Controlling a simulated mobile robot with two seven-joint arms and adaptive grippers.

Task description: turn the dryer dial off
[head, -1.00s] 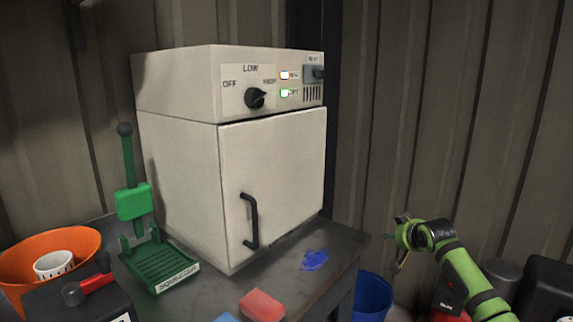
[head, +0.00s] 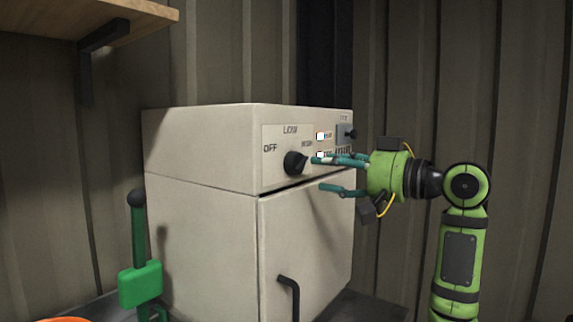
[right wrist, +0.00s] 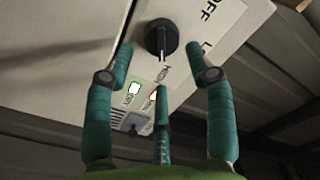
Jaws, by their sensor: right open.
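The dryer (head: 215,160) is a cream box with a door below and a control panel at the top front. Its black dial (head: 295,163) sits between the OFF and HIGH marks, with LOW above. In the right wrist view the dial (right wrist: 160,38) has its white pointer line toward HIGH. My right gripper (head: 319,174) is open and just right of the dial in the head view. In the right wrist view two teal fingers stand either side of the dial and a third lies below it, with no clear contact. My left gripper is not in view.
A dark switch (head: 347,133) and small indicator lamps (head: 320,136) are right of the dial; one glows green in the wrist view. A black door handle (head: 289,292) is below. A green lever press (head: 140,280) stands left, and a wooden shelf (head: 110,12) hangs upper left.

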